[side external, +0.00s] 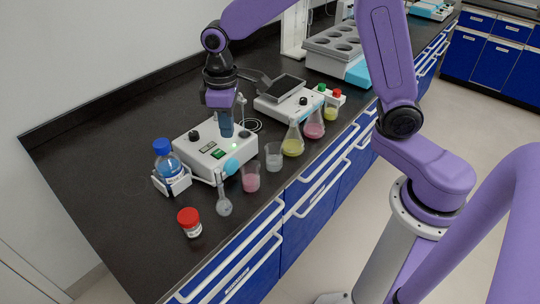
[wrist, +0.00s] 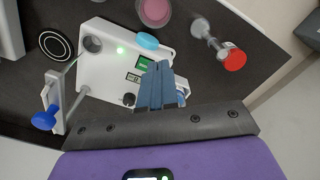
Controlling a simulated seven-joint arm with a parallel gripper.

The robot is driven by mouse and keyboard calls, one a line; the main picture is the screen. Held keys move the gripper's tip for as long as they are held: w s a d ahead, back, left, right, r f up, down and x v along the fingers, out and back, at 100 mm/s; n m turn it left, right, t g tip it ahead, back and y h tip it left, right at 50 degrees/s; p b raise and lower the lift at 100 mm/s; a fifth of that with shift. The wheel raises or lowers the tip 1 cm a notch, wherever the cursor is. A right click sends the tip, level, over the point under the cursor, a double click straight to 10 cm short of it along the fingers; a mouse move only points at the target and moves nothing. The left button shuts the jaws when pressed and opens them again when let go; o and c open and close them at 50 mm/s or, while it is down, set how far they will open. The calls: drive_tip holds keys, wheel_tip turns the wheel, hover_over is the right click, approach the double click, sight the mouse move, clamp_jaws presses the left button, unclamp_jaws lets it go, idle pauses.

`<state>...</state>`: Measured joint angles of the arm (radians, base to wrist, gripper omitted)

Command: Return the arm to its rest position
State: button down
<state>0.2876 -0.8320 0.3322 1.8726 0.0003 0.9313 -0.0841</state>
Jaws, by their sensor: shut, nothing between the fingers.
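My purple arm reaches over the black bench from the right. My gripper (side external: 226,130) points down above the white rotary device (side external: 212,146), with its blue fingers together and nothing between them. In the wrist view the closed fingers (wrist: 160,86) show in front of the white device (wrist: 110,62), which has a green display and a lit green light. The fingers hide part of the device. Whether the fingertips touch it cannot be told.
A blue-capped bottle (side external: 168,160), a round flask (side external: 224,204) and a red-capped jar (side external: 190,222) stand at the near left. A pink beaker (side external: 251,178), a clear beaker (side external: 274,156) and flasks (side external: 293,142) line the front edge. A hotplate (side external: 285,100) stands behind. The left bench is clear.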

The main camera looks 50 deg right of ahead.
drive_tip(key=s+d+r+n, duration=0.1)
drive_tip(key=s+d, duration=0.3)
drive_tip(key=s, duration=0.9)
drive_tip(key=s+d+r+n, duration=0.1)
drive_tip(key=s+d+n, duration=0.3)
drive_tip(key=s, duration=0.9)
drive_tip(key=shift+s+d, duration=0.4)
drive_tip(key=shift+d, duration=0.2)
